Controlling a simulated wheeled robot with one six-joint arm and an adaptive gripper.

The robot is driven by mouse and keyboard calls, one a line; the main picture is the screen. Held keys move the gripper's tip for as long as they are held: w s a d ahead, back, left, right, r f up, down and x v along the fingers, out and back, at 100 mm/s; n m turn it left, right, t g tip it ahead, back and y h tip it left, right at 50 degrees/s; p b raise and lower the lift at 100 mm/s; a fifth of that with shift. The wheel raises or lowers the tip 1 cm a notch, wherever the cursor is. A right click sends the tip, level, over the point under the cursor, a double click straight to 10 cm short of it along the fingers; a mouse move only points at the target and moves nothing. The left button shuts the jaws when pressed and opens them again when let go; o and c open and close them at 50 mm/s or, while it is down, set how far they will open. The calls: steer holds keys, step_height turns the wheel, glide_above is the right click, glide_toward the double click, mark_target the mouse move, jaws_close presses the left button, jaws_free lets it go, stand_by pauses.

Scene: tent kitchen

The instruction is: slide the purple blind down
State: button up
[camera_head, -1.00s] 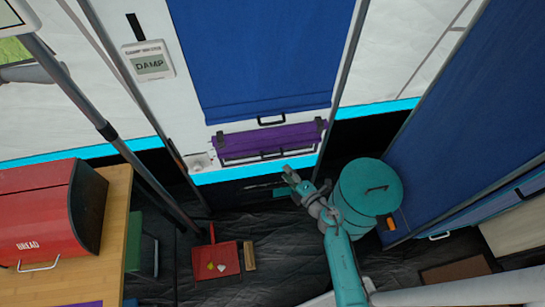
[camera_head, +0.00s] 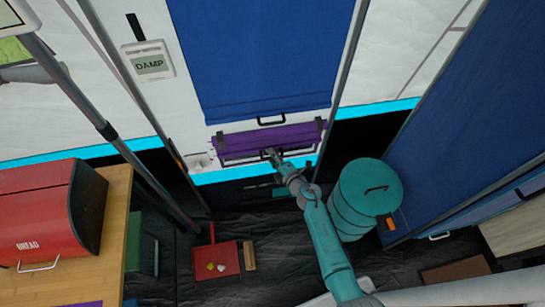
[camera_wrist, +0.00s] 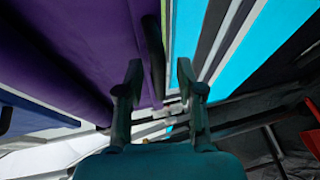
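The purple blind (camera_head: 298,133) is a short bundled strip on the pale tent wall, just below the blue blind, with a dark handle along its lower edge. In the wrist view the purple cloth (camera_wrist: 65,55) fills the upper left, and its dark handle (camera_wrist: 153,45) runs between the lines of my two fingers. My gripper (camera_head: 272,152) is at the blind's lower edge, by the middle of the handle, partly covering it. In the wrist view my gripper (camera_wrist: 158,75) has its fingers apart. I cannot tell whether they touch the handle.
A blue blind (camera_head: 265,60) with its own dark handle hangs directly above. A teal lidded bin (camera_head: 355,215) stands right of my arm. A red dustpan (camera_head: 217,262) lies on the dark floor. A red bread box (camera_head: 40,215) sits on a wooden counter at left.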

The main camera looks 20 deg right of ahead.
jaws_close()
steer(key=shift+f, duration=0.1)
